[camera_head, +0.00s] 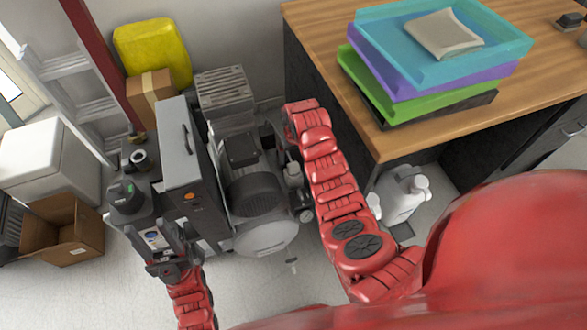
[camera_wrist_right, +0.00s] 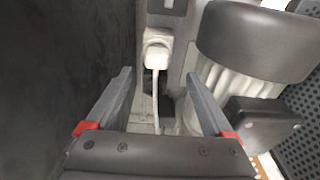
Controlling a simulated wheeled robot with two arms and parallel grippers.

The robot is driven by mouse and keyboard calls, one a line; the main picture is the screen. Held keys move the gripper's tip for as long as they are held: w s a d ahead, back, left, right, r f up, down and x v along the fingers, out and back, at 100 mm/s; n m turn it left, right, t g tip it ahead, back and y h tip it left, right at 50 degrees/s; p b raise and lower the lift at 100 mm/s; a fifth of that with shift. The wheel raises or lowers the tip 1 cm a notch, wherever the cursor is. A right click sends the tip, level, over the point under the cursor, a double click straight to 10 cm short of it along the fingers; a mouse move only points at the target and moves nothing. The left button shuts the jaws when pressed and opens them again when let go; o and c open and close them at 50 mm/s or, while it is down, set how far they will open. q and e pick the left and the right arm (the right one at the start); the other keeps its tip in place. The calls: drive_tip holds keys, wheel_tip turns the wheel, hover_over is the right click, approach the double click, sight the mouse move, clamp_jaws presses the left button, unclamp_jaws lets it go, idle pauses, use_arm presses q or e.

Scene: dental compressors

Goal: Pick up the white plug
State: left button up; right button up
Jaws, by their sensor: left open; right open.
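The white plug (camera_wrist_right: 157,52) shows in the right wrist view, upper middle, at a grey socket panel. A pale cable hangs down from it. My right gripper (camera_wrist_right: 158,77) is open and empty, its two grey fingers spread to either side of the cable, with the plug just beyond the fingertips. In the head view my right arm reaches down beside the compressor; its gripper and the plug are hidden there. My left gripper (camera_head: 160,240) is at the left of the head view, beside the grey cabinet, away from the plug. Its fingers are hard to make out; it holds nothing visible.
A compressor (camera_head: 265,238) and a tall grey cabinet (camera_head: 180,150) stand between my arms. A wooden-topped desk (camera_head: 400,143) with stacked trays is on the right. A dark wall-like surface (camera_wrist_right: 65,60) lies close left of my right gripper. A cardboard box (camera_head: 65,230) sits far left.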

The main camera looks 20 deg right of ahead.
sight(293, 165)
wheel_tip(293, 165, down, 3)
drive_tip(key=shift+w+f, duration=0.1)
drive_tip(key=shift+w, duration=0.05)
drive_tip(key=shift+w+f, duration=0.25)
drive_tip(key=shift+f, duration=0.35)
drive_tip(key=shift+w+d+f+b, duration=0.15)
drive_tip(key=shift+f+b, duration=0.15)
drive_tip(key=shift+f, duration=0.25)
drive_tip(key=shift+w+d+f+b, duration=0.15)
drive_tip(key=shift+f+b, duration=0.1)
drive_tip(key=shift+f, duration=0.25)
drive_tip(key=shift+w+f+b, duration=0.15)
drive_tip(key=shift+f+b, duration=0.45)
drive_tip(key=shift+f, duration=0.4)
clamp_jaws()
drive_tip(key=shift+r, duration=0.15)
